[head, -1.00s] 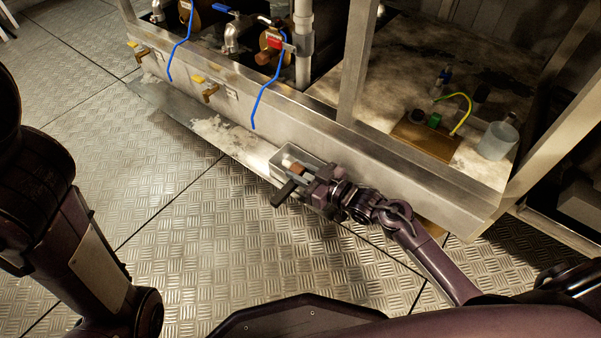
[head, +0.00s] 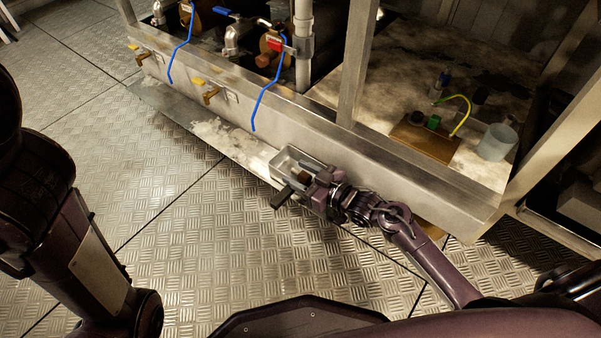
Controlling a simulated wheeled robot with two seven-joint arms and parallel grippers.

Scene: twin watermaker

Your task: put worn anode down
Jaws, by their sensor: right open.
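A small open metal tray (head: 282,163) sits along the front edge of the steel frame. My right gripper (head: 294,181) is at the tray's near right side, its fingers apart over it. A small brown piece (head: 300,177), which looks like part of the worn anode, shows low between the fingers at the tray. The fingers and tray wall hide most of it, so I cannot tell exactly how it lies. My left arm is at the left of the view, but its gripper is out of sight.
A steel ledge (head: 180,110) with pale residue runs left from the tray. Blue-handled valves and brown fittings (head: 272,45) stand behind the frame. A brown block (head: 425,142) with a green-yellow wire and a clear cup (head: 496,142) are on the right shelf. The tread-plate floor (head: 210,240) is clear.

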